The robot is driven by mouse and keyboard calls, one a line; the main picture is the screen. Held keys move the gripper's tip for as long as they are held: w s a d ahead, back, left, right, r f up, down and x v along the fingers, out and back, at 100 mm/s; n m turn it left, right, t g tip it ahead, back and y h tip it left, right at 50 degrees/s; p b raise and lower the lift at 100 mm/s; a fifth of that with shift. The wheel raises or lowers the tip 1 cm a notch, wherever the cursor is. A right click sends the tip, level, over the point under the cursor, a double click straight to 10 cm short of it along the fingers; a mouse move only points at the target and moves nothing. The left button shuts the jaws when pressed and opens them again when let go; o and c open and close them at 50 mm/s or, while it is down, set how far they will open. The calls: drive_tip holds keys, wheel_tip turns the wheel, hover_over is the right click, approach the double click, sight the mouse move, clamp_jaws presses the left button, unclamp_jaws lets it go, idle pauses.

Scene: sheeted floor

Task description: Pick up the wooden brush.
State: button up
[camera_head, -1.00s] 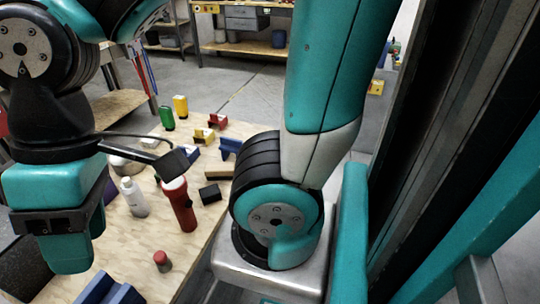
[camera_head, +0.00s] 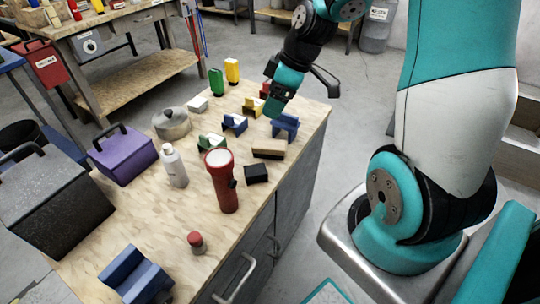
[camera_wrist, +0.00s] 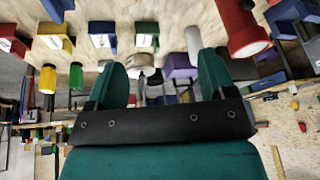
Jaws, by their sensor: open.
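A small block-shaped item with a tan wooden top and a dark lower side, which looks like the wooden brush (camera_head: 268,148), lies on the workbench (camera_head: 95,235) near its right edge in the head view. My gripper (camera_head: 273,112) is over the far end of the bench, beyond the brush and apart from it. In the wrist view my gripper (camera_wrist: 162,76) shows its two teal fingers spread, with nothing held between them. I cannot pick out the brush in the wrist view.
Close around the brush are a black block (camera_head: 256,173), a blue holder (camera_head: 285,126) and a red flashlight (camera_head: 222,182). A white bottle (camera_head: 174,166), a purple box (camera_head: 122,155) and a grey round pot (camera_head: 171,123) stand further left. Bare wood shows at the front left.

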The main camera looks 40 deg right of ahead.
approach(270, 144)
drive_tip(key=shift+h, duration=0.3)
drive_tip(key=x, duration=0.5)
drive_tip(key=shift+s+f+b, duration=0.1)
drive_tip(key=shift+f+b, duration=0.25)
drive_tip(key=shift+f, duration=0.05)
drive_tip(key=x, duration=0.5)
drive_tip(key=shift+w+a+f, duration=0.1)
drive_tip(key=shift+w+a, duration=0.25)
drive_tip(key=shift+a, duration=0.1)
drive_tip(key=shift+w+f, duration=0.15)
drive_tip(key=shift+f, duration=0.2)
drive_tip(key=shift+f, duration=0.1)
drive_tip(key=c, duration=1.1)
